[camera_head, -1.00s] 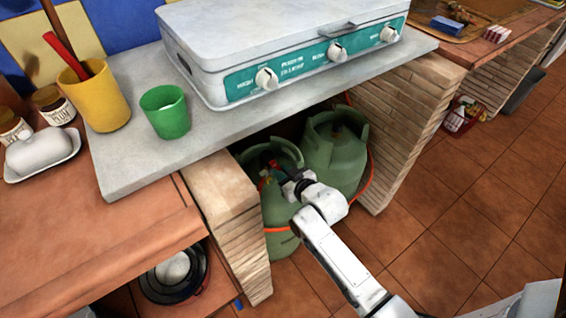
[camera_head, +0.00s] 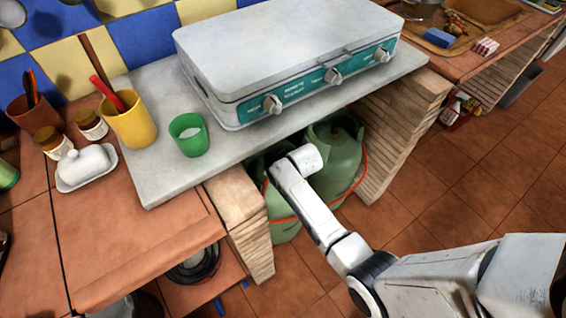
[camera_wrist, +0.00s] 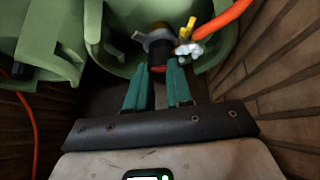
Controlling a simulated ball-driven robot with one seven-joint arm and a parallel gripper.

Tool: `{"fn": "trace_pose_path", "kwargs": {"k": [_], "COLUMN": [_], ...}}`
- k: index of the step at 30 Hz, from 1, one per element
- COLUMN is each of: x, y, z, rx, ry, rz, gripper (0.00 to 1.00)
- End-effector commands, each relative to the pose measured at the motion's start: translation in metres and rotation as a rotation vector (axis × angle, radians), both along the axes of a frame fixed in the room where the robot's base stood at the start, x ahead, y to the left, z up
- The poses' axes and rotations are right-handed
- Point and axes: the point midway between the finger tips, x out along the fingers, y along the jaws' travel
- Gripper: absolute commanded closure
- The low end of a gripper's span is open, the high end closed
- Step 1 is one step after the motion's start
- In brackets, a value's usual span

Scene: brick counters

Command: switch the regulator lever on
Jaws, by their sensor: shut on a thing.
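In the wrist view, the regulator (camera_wrist: 157,44) sits in the collar of a green gas bottle (camera_wrist: 116,62). It has a dark body with a red end, a yellow piece (camera_wrist: 187,29) beside it, and a silvery fitting. My gripper (camera_wrist: 158,72) has teal fingers, one on each side of the dark, red-ended part, and is shut on it. I cannot tell whether this part or the yellow piece is the lever. In the head view, two green bottles (camera_head: 337,160) stand under the counter; my arm hides the gripper and regulator.
An orange hose (camera_wrist: 226,18) leaves the fitting. Brick walls (camera_head: 405,130) flank the niche, and the grey slab (camera_head: 240,142) roofs it. A white stove (camera_head: 290,55), a green cup (camera_head: 188,135) and a yellow cup (camera_head: 132,122) stand above.

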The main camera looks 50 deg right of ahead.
Motion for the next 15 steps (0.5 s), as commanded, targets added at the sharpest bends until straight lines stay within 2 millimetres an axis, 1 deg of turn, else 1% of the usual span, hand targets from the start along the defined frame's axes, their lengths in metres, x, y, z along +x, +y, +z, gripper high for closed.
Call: {"fn": "trace_pose_path", "kwargs": {"k": [4,15], "x": [0.0008,0.0013], "y": [-0.0005,-0.0002], "z": [0.0016,0.0005], "rx": [0.009,0.012], "ry": [0.032,0.043], "rz": [-0.002,-0.002], "gripper": [1.0,1.0]}}
